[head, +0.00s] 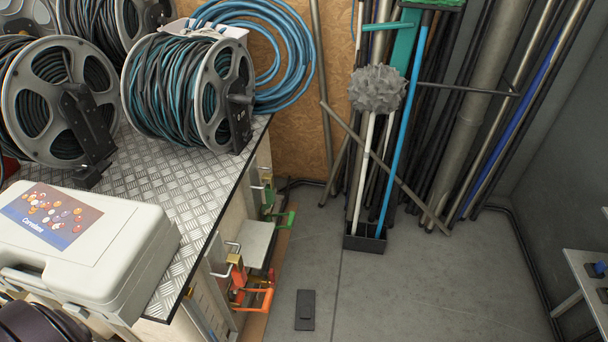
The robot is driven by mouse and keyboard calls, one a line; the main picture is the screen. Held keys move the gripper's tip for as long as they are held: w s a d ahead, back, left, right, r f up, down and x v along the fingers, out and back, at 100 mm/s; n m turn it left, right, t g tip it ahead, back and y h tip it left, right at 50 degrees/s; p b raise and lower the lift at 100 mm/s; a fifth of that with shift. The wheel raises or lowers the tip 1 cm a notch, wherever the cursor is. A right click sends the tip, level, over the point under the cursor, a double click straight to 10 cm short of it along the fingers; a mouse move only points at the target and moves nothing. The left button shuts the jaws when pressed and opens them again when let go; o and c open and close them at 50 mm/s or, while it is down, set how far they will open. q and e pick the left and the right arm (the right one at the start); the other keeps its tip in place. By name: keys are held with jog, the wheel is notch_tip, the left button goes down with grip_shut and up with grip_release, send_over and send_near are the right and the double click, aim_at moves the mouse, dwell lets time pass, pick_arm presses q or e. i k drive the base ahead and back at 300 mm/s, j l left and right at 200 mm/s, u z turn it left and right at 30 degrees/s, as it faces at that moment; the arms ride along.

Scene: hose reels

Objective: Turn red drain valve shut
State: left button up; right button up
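No part clearly reads as a red drain valve. The nearest match is an orange-red lever handle (262,299) low on the side of the bench, at the lower middle of the head view. Small brass-coloured fittings and metal levers (236,262) sit just above it. A green handle (286,219) is farther back along the same side. Whether the orange-red handle is open or shut cannot be told from here. Neither of my grippers shows in this view.
The bench (190,195) has a chequered metal top with hose reels (185,95) and a pale plastic case (85,245). Poles and brushes (400,120) lean at the back in a dark stand (364,243). The grey floor (430,290) is mostly clear; a dark flat object (305,310) lies there.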

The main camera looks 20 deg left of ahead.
aim_at(272, 276)
jog(key=i+u, duration=0.25)
jog(key=u, duration=0.25)
jog(key=i+l+u, duration=0.15)
jog(key=u, duration=0.3)
jog(key=i+l+u, duration=0.25)
jog(key=u, duration=0.25)
jog(key=l+u, duration=0.35)
jog(key=k+l+u, duration=0.1)
jog(key=l+u, duration=0.25)
jog(key=l, duration=0.2)
